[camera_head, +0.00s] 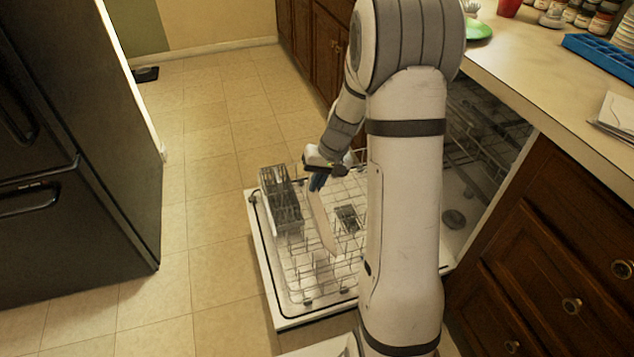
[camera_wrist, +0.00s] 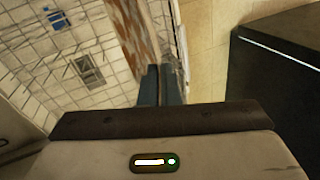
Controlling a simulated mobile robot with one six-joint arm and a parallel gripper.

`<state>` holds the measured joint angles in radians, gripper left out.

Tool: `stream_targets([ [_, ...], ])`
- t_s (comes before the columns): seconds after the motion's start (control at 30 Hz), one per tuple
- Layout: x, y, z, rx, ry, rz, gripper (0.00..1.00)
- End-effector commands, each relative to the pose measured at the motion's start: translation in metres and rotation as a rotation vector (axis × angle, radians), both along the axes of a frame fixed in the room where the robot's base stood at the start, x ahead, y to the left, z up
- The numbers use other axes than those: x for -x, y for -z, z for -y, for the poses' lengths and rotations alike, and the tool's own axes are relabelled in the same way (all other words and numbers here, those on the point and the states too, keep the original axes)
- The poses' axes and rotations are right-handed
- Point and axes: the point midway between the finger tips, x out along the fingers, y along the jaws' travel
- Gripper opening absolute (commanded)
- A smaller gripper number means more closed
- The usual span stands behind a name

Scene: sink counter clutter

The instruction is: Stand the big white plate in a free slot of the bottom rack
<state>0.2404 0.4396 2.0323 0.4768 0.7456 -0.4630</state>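The big white plate (camera_head: 321,222) shows nearly edge-on in the head view, tilted, below my gripper (camera_head: 318,181). My gripper is shut on its upper edge with blue fingers. The plate's lower edge hangs at the tines of the pulled-out bottom rack (camera_head: 300,262); I cannot tell whether it touches them or sits in a slot. In the wrist view my fingers (camera_wrist: 161,85) are close together, and a pale and brown surface (camera_wrist: 128,30), likely the plate's face, runs past them. The rack wires (camera_wrist: 60,70) lie to its left.
A grey cutlery basket (camera_head: 281,200) stands at the rack's left side, close to my gripper. The dishwasher door lies open beneath the rack. A black fridge (camera_head: 75,150) stands left across a tiled floor. The counter (camera_head: 530,60) at right holds a blue tray (camera_head: 600,52) and jars.

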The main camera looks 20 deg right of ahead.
Motion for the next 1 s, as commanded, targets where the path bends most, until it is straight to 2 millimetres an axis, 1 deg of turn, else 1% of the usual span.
stream_targets([
  [0.03, 0.002, 0.012, 0.0, 0.001, -0.001, -0.007, 0.0],
  [0.1, 0.003, 0.02, 0.0, 0.001, -0.001, -0.009, 0.0],
  [0.6, 0.003, 0.067, 0.0, 0.0, -0.001, -0.01, 0.0],
  [0.8, 0.003, 0.077, 0.0, -0.001, -0.002, -0.009, 0.0],
  [1.0, 0.002, 0.078, -0.001, 0.0, -0.002, -0.007, 0.0],
])
